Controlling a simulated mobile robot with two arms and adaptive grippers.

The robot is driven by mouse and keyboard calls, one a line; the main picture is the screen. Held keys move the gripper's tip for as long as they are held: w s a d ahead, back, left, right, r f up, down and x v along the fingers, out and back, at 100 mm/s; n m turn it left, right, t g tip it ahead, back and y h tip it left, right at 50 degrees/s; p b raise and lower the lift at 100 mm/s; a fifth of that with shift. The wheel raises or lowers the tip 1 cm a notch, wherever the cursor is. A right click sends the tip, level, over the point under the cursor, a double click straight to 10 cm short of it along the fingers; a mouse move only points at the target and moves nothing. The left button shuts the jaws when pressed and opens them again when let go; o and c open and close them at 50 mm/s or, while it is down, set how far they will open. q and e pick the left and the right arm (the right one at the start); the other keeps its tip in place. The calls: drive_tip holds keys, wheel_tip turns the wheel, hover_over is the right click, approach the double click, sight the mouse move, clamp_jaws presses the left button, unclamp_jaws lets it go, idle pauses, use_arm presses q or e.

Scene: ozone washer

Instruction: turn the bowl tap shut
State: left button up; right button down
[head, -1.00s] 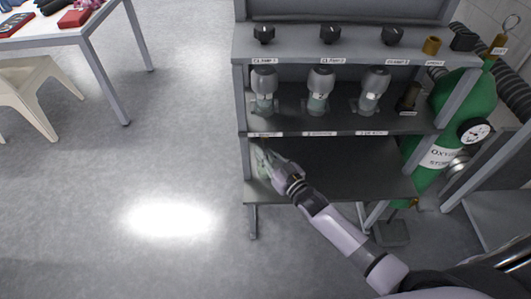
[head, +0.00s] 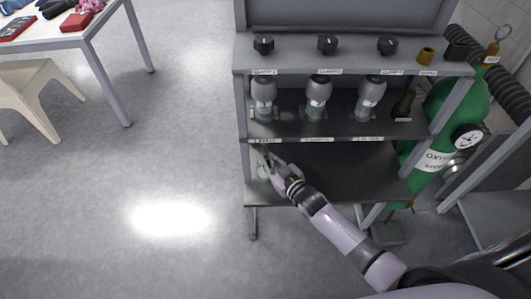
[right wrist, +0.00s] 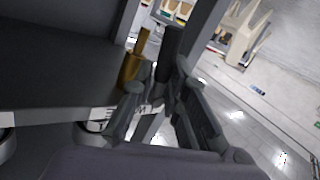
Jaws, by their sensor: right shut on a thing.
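My right gripper (head: 268,164) reaches under the left end of that shelf, just below the front label. In the right wrist view, my right gripper (right wrist: 160,98) has its fingers close together beside a brass piece (right wrist: 131,72), which looks like the bowl tap. The gripper is shut on the tap; its fingers hide the exact contact. My left gripper is out of view.
Black knobs (head: 327,43) line the top panel. A green oxygen cylinder (head: 470,100) with a gauge stands at the right. The lower shelf (head: 345,180) is mostly bare. Open floor (head: 180,130) lies left, with a white stool (head: 30,95) and table beyond.

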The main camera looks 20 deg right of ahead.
drive_tip(key=n+p, duration=0.1)
drive_tip(key=p, duration=0.1)
drive_tip(key=n+g+h+p, duration=0.1)
drive_tip(key=p, duration=0.1)
drive_tip(key=r+n+g+h+p, duration=0.1)
drive_tip(key=p, duration=0.1)
drive_tip(key=shift+s+d+n, duration=0.15)
drive_tip(key=shift+d+n, duration=0.15)
drive_tip(key=shift+d, duration=0.05)
drive_tip(key=shift+d+n+g+h+p, duration=0.15)
drive_tip(key=shift+n+g+h+p, duration=0.45)
drive_tip(key=shift+n+h+p, duration=0.4)
drive_tip(key=shift+d+r+n+g+h+p, duration=0.1)
drive_tip(key=shift+r+n+g+h+p, duration=0.05)
drive_tip(key=shift+n+g+h+p, duration=0.35)
drive_tip(key=shift+s+d+r+n+g+h, duration=0.1)
drive_tip(key=shift+r+n+g+h, duration=0.1)
drive_tip(key=shift+n+h, duration=0.5)
drive_tip(key=shift+r+n+g+h, duration=0.1)
drive_tip(key=shift+n+g+h, duration=0.1)
drive_tip(key=shift+n+h, duration=0.45)
drive_tip(key=c, duration=1.6)
unclamp_jaws()
drive_tip(key=shift+o, duration=0.2)
